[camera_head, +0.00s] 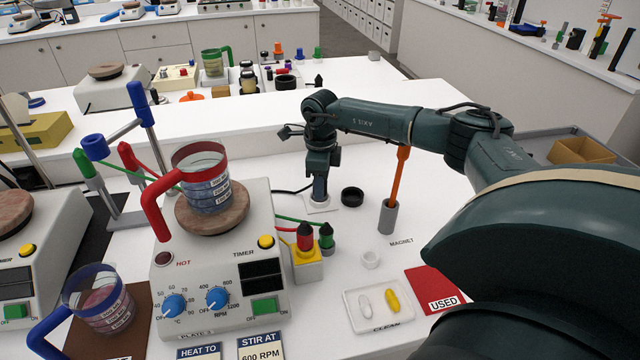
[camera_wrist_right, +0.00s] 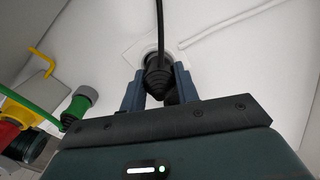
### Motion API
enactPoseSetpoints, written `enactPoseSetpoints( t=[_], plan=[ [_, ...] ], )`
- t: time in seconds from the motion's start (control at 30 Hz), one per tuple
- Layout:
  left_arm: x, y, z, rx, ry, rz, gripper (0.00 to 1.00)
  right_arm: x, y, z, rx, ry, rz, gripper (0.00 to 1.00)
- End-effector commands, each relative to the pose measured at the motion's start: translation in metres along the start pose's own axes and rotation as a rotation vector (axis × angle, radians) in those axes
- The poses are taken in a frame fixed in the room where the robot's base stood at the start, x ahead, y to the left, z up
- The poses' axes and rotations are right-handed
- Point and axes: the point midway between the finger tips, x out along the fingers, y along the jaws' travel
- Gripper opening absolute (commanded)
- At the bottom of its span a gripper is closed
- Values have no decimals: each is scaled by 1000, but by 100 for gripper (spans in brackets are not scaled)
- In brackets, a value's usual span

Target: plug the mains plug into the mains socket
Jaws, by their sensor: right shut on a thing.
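My right gripper (camera_head: 319,196) is shut on the black mains plug (camera_wrist_right: 157,82) and points straight down at the bench. In the right wrist view the plug's ribbed body sits between the blue fingers (camera_wrist_right: 158,92), with its black cable running up the picture. The mains socket (camera_head: 322,206) is a pale square plate on the bench directly under the fingers. Its round rim (camera_wrist_right: 146,52) shows just behind the plug in the wrist view. The plug is at or just over the socket; its pins are hidden, so I cannot tell how deep it sits. My left gripper is not in view.
A hotplate (camera_head: 225,255) with a red-handled beaker (camera_head: 205,180) stands left of the socket. A black ring (camera_head: 352,196) and a grey holder with an orange rod (camera_head: 390,215) stand close on the right. A yellow block with jacks (camera_head: 307,265) stands in front.

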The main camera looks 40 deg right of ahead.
Motion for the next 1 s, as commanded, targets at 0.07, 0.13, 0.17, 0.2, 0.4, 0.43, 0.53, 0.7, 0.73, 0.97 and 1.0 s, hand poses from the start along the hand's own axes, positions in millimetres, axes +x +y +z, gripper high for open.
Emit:
enactPoseSetpoints(
  t=[0.07,0.13,0.17,0.2,0.4,0.43,0.53,0.7,0.73,0.97,1.0],
  plan=[
    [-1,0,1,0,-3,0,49,-6,-6,-1,12,-9,-14,1],
    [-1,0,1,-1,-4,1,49,-6,-6,-1,11,-8,-14,1],
    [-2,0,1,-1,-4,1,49,-6,-6,-1,10,-8,-15,1],
    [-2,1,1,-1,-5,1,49,-6,-6,-1,9,-7,-16,1],
    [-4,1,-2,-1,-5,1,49,-6,-3,0,3,-2,-33,1],
    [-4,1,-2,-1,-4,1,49,-6,-2,1,2,-2,-33,1],
    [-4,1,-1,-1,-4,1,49,-5,-2,1,2,-2,-33,1],
    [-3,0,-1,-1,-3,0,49,-4,-2,1,0,-1,-32,1],
    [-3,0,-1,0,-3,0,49,-4,-2,1,0,-1,-32,1],
    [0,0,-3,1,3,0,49,0,-1,1,-2,1,-31,33],
    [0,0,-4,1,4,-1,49,0,-1,1,-2,1,-31,36]
  ],
)
